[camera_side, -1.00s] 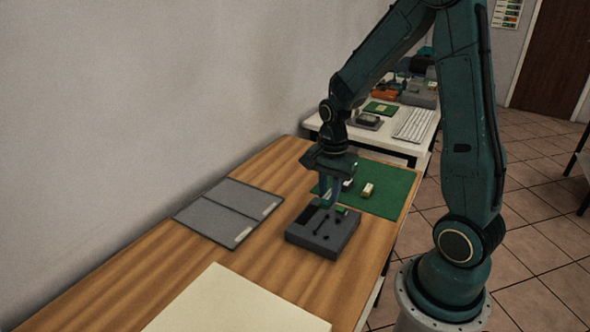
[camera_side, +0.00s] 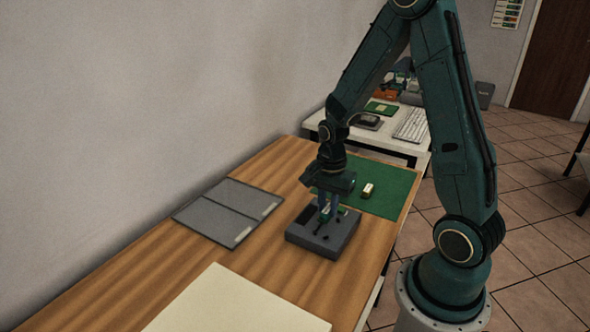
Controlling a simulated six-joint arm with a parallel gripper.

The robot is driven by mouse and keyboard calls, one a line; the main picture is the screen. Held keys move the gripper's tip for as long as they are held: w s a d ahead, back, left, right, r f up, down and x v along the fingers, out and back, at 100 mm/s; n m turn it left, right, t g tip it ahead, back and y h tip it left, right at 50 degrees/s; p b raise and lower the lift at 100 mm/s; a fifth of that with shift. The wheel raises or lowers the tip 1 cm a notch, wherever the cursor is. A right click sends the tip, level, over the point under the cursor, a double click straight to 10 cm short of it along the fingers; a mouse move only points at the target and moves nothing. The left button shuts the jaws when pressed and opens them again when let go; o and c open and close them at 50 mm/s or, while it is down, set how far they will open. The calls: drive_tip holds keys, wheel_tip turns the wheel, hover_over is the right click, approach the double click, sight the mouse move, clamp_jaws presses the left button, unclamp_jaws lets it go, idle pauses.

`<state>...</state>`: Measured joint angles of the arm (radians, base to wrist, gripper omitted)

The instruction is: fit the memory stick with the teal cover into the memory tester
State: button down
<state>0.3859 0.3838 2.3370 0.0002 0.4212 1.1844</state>
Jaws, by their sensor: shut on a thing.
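The memory tester (camera_side: 318,245), a dark grey box with dark slots and small knobs on top, sits on the wooden bench. My gripper (camera_side: 325,209) is right over it, pointing down, shut on a small teal piece (camera_side: 324,214) that looks like the memory stick with the teal cover. The stick is low over the tester's top, near the middle. It is too small, and too covered by the fingers, to tell whether its lower edge touches or enters a slot.
A green mat (camera_side: 395,194) lies behind the tester, with a small cream-and-gold piece (camera_side: 367,191) on it. A grey two-part tray (camera_side: 222,213) lies to the left, against the wall side. A pale sheet (camera_side: 235,305) covers the front of the bench.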

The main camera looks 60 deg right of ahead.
drive_tip(key=shift+f, duration=1.55)
drive_tip(key=shift+f, duration=0.65)
idle(0.5)
drive_tip(key=c, duration=1.2)
unclamp_jaws()
drive_tip(key=shift+c, duration=0.2)
drive_tip(key=shift+r, duration=0.15)
wheel_tip(320, 180, up, 14)
drive_tip(key=shift+f, duration=0.25)
wheel_tip(320, 180, up, 6)
hover_over(326, 227)
drive_tip(key=shift+s, duration=0.1)
idle(0.6)
